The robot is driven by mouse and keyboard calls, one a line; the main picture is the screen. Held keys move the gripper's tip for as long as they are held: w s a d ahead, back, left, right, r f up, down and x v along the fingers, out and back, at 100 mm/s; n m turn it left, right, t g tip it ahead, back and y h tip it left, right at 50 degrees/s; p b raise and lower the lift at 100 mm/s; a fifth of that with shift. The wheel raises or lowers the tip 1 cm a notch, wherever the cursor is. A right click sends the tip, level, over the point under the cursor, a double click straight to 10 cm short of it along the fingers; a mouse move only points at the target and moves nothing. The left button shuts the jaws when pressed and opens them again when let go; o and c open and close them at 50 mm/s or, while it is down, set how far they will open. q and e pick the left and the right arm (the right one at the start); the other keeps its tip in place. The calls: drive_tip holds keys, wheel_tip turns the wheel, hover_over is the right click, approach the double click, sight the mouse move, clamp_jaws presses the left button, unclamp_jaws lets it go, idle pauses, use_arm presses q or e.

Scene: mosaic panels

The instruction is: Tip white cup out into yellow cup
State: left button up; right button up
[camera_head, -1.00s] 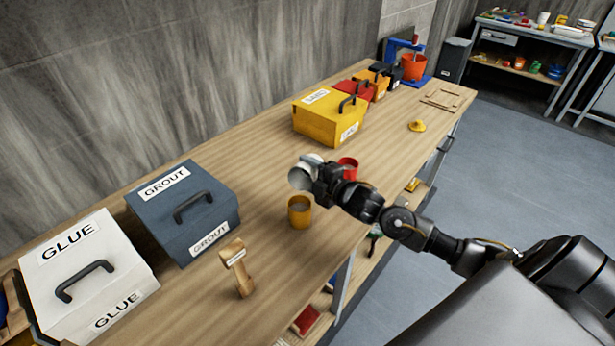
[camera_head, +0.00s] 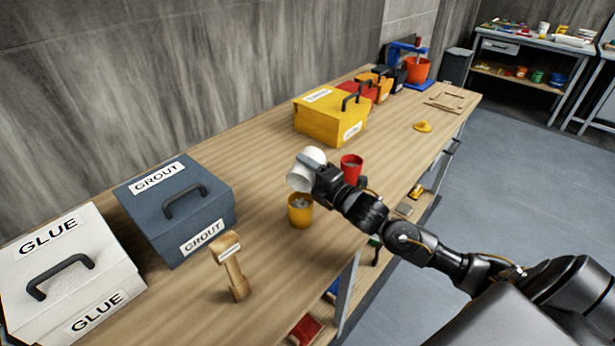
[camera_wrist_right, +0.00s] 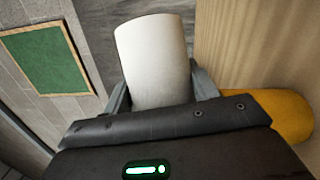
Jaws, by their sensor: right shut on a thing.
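The white cup (camera_head: 301,176) is held tilted above the yellow cup, its mouth end low and toward that cup. My right gripper (camera_head: 315,167) is shut on it. In the right wrist view the white cup (camera_wrist_right: 155,60) sits between the two fingers. The yellow cup (camera_head: 300,217) stands upright on the bench just below the white cup, with greyish bits showing inside its rim. Part of a yellow surface, likely this cup, shows at right in the wrist view (camera_wrist_right: 278,112). The inside of the white cup is hidden. My left gripper is out of view.
A red cup (camera_head: 351,168) stands close behind my right gripper. A wooden mallet-like tool (camera_head: 234,275), a blue-grey GROUT box (camera_head: 205,205) and a white GLUE box (camera_head: 100,280) are at left. A yellow box (camera_head: 318,122) stands behind. The bench's front edge runs beneath my right arm.

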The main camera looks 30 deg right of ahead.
drive_tip(key=shift+s+a+n+t+b, duration=0.2)
drive_tip(key=shift+a+n+t+b, duration=0.1)
drive_tip(key=shift+n+b, duration=0.7)
drive_tip(key=shift+s+r+n+y+b, duration=0.1)
drive_tip(key=shift+r+n+y+b, duration=0.2)
drive_tip(key=shift+b, duration=0.2)
